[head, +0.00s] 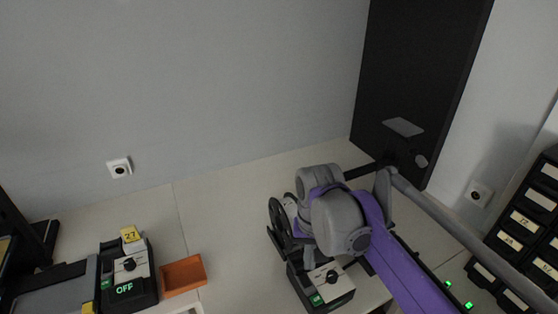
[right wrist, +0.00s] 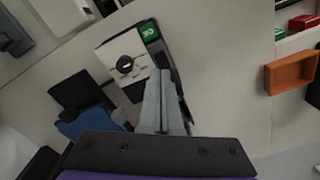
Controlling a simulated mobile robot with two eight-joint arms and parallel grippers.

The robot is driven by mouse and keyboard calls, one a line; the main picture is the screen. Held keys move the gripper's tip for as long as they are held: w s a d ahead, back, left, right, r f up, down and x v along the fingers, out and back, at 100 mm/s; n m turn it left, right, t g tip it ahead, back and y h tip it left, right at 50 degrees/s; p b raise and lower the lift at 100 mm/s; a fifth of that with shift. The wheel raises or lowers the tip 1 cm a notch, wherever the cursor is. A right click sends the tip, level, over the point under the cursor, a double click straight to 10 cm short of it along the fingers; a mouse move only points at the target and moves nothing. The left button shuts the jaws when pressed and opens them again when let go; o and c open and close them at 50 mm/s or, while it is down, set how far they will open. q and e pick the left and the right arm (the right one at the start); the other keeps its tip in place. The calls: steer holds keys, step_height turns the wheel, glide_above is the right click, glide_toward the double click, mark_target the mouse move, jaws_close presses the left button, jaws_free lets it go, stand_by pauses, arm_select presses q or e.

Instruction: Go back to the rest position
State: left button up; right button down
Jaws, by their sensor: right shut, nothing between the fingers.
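My right arm (head: 352,222) reaches in from the right in the head view, with its wrist above a small black-and-white device (head: 330,284). The device has a dark knob and a small green label. My right gripper (right wrist: 165,78) shows its fingers closed together and empty in the right wrist view. In that view the fingers overlap the edge of the same device (right wrist: 125,64); I cannot tell whether they touch it. In the head view the fingertips are hard to make out behind the wrist. My left gripper is not in view.
A second device (head: 131,277) reading OFF, with a yellow 27 tag (head: 130,234), stands at the left beside an orange tray (head: 183,275). Black labelled bins (head: 526,222) stand at the right. A dark panel (head: 415,80) is against the wall.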

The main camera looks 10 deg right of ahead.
steer(key=s+d+f+n+t, duration=0.2)
steer(key=s+d+f+t, duration=0.3)
steer(key=s+f, duration=0.7)
steer(key=shift+s+d, duration=0.8)
steer(key=shift+d, duration=0.05)
